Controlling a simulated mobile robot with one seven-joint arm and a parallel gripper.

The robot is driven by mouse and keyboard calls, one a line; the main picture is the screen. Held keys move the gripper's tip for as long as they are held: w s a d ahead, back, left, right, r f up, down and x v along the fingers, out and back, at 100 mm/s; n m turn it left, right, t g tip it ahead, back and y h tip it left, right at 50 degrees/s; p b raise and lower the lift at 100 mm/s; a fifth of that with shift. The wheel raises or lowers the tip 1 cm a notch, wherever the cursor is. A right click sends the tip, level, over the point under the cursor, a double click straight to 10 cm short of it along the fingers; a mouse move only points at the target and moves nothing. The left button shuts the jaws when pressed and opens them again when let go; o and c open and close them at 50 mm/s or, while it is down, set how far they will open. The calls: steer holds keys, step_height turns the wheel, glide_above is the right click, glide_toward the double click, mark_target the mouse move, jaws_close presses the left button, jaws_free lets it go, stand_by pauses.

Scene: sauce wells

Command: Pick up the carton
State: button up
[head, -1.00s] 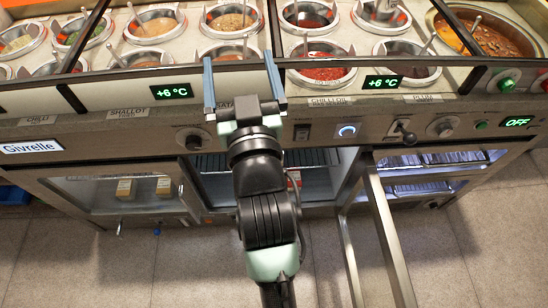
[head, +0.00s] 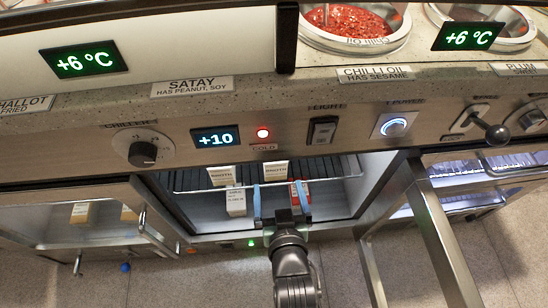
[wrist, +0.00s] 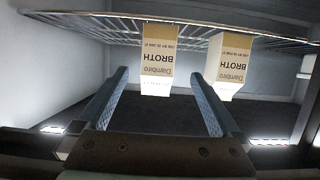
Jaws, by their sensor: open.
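Two white and tan broth cartons stand in the open chilled compartment, a left one (head: 221,175) and a right one (head: 276,170). A white carton (head: 236,202) with dark print stands lower, left of my gripper. My gripper (head: 277,188) is open and empty at the compartment mouth, its blue fingers pointing inward. In the wrist view the broth cartons' print is upside down; one carton (wrist: 158,60) lies in line with the gap between the fingers, and the other (wrist: 229,65) is to the right. I cannot tell their exact distance from the fingertips.
A wire rack (head: 190,181) crosses the compartment. A red item (head: 300,193) is partly hidden by my right finger. An open metal-framed door (head: 440,225) juts out at the right. A control panel with a dial (head: 143,153) runs above the opening.

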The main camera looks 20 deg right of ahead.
mark_target(276, 170)
steer(key=b+x, duration=0.2)
steer(key=x, duration=0.3)
steer(key=shift+w+f, duration=0.15)
steer(key=shift+w, duration=0.1)
steer(key=b+x, duration=0.4)
steer(key=shift+w+d, duration=0.15)
steer(key=shift+d, duration=0.15)
steer(key=shift+w+d+f, duration=0.1)
steer(key=shift+w, duration=0.35)
jaws_close()
